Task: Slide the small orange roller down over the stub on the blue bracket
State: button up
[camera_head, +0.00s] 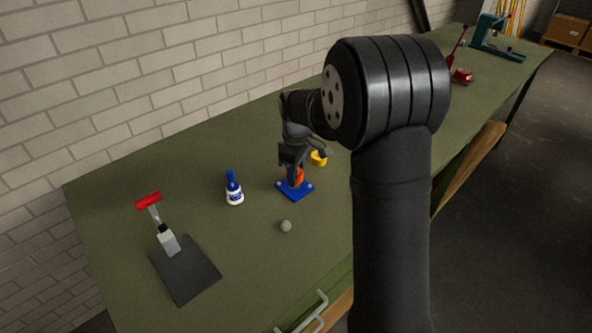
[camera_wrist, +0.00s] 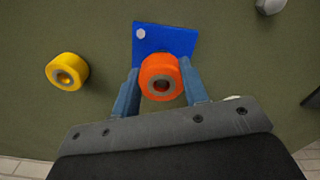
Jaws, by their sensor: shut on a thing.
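The small orange roller (camera_wrist: 147,68) is between the two fingers of my gripper (camera_wrist: 160,90), which is shut on it. Its end face with a grey-rimmed bore faces the wrist camera. The blue bracket (camera_wrist: 150,33) lies flat on the bench, its plate partly behind the roller in the wrist view. In the head view the orange roller (camera_head: 299,178) shows low under my gripper (camera_head: 294,170), over the blue bracket (camera_head: 294,194). The stub is hidden by the roller and fingers. I cannot tell whether the roller is around the stub.
A yellow roller (camera_head: 318,159) lies apart on the green bench (camera_head: 120,200). A small grey ball-like object (camera_head: 285,226) lies in front. A dark plate (camera_head: 188,275) with a red-handled tool (camera_head: 160,225) is further left.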

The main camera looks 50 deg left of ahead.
jog(key=shift+f, duration=0.95)
jog(key=o, duration=1.1)
notch_tip(320, 180, up, 18)
jog(key=shift+f, duration=0.25)
jog(key=shift+f, duration=0.15)
